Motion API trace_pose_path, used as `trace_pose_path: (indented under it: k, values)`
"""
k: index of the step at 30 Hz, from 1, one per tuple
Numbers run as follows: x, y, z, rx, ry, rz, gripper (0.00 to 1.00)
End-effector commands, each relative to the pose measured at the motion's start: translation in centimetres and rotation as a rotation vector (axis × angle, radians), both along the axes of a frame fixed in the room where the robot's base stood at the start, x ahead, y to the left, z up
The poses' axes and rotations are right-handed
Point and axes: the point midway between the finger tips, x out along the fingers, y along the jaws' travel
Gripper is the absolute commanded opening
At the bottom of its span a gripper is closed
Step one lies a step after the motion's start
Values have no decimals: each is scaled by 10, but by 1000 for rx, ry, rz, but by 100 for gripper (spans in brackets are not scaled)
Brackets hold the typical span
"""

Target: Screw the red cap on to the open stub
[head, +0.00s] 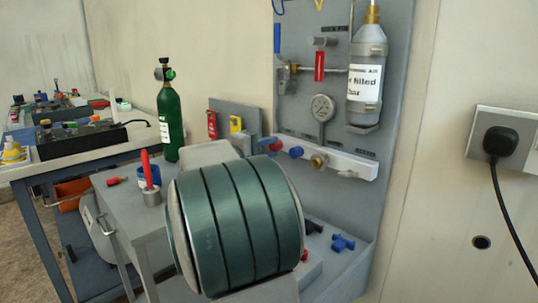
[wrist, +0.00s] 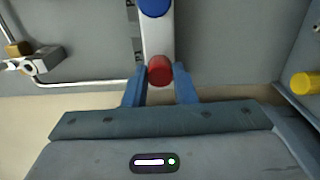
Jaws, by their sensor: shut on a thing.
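The red cap (wrist: 160,70) sits between the two blue fingers of my gripper (wrist: 160,88), which are shut on it. In the head view the red cap (head: 276,145) is at the left end of the white manifold bar (head: 352,161), left of a blue cap (head: 296,152). I cannot tell whether it touches a stub there, as any stub behind it is hidden. A brass stub (head: 318,161) without a cap shows right of the blue cap. The blue cap also shows at the top of the wrist view (wrist: 154,7).
A grey panel (head: 290,115) carries a gauge (head: 322,108), a red-tagged valve (head: 319,66) and a grey cylinder (head: 367,75). A green bottle (head: 169,120) stands on the left. A blue knob (head: 342,243) lies below the manifold. A yellow part (wrist: 305,83) is at the wrist view's right.

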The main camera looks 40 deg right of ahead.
Motion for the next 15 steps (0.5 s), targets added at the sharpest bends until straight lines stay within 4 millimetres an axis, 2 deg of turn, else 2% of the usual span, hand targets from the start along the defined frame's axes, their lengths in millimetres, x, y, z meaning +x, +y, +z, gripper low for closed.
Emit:
trace_pose_path:
  k: [5,6,8,15]
  values:
    - [0,0,-1,3,1,0,1]
    - [0,0,-1,3,1,0,33]
    - [0,0,-1,3,1,0,46]
    - [0,0,0,2,1,0,46]
